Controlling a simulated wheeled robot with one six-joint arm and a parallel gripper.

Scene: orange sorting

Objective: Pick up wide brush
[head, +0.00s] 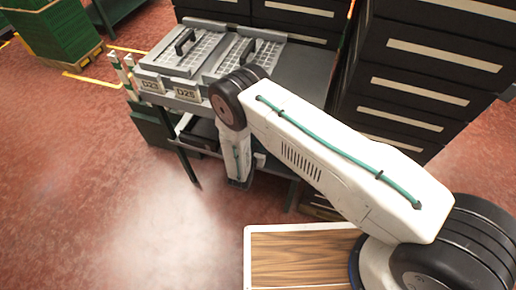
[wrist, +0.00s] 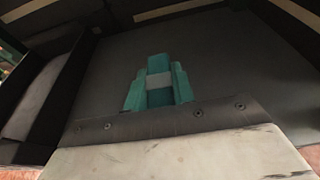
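In the wrist view, the teal finger parts of my gripper (wrist: 158,82) stand close together beyond a dark plate, with a grey band across the middle. Whether they are parted, or hold anything, I cannot tell. In the head view, my white arm reaches left and its end hangs down in front of the cart; the fingers cannot be made out there. I cannot identify a wide brush for certain in either view. Several upright white-and-green sticks (head: 122,74) stand at the cart's left side; they are too small to tell if they are brushes.
The cart (head: 300,75) carries two grey lidded cases (head: 180,55) with black handles, over labels D23 and D25. Dark drawer cabinets (head: 415,75) stand behind and right. Green crates (head: 55,30) are at upper left. The red floor (head: 90,190) at left is clear.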

